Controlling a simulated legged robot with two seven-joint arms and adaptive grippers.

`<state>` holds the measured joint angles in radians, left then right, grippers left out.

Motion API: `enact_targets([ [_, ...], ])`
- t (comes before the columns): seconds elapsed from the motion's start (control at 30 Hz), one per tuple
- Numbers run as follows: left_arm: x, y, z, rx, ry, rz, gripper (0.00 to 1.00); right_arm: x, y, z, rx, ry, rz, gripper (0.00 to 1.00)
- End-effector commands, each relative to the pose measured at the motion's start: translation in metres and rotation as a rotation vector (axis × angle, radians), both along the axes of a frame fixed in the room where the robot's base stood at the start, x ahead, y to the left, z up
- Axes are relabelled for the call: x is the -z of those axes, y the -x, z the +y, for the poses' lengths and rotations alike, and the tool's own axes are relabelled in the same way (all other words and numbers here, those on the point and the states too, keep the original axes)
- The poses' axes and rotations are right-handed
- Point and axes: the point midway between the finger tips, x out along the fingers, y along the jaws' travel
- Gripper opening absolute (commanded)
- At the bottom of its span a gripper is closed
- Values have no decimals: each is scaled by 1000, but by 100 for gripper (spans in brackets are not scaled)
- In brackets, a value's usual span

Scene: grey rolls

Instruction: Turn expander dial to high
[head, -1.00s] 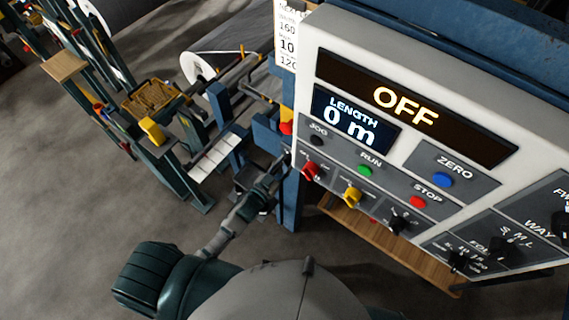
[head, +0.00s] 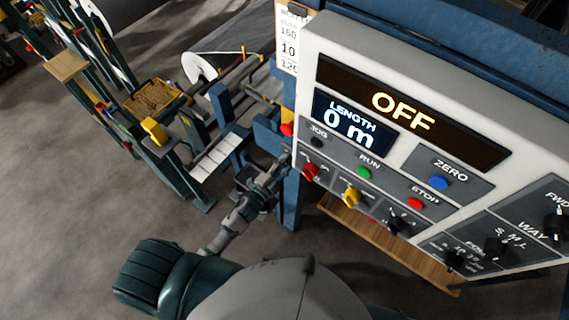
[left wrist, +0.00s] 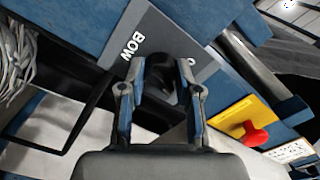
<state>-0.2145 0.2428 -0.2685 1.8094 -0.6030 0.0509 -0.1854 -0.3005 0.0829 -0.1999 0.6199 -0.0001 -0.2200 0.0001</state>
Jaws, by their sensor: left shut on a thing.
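A black dial (left wrist: 158,76) sits on a grey plate (left wrist: 140,38) lettered "BOW" in the left wrist view. My left gripper (left wrist: 160,92) has one finger on each side of this dial and is shut on it. The fingers and the steep angle hide part of the dial, so I cannot read its setting. In the head view my left gripper (head: 284,160) is at the left side of the control panel (head: 305,95), and the dial is not clearly visible there. My right gripper is not in view.
A red button (left wrist: 256,134) on a yellow plate is right of the fingers. Grey floor (head: 70,220) is open at left.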

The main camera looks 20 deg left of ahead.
Motion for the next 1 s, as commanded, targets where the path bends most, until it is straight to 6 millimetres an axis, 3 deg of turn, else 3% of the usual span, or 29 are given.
enact_targets([
  [0.5, -4, -1, -1, 0, -414, -158, 0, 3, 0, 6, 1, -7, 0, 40],
  [1.0, -3, -1, -2, 0, -583, -216, 0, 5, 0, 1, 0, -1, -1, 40],
])
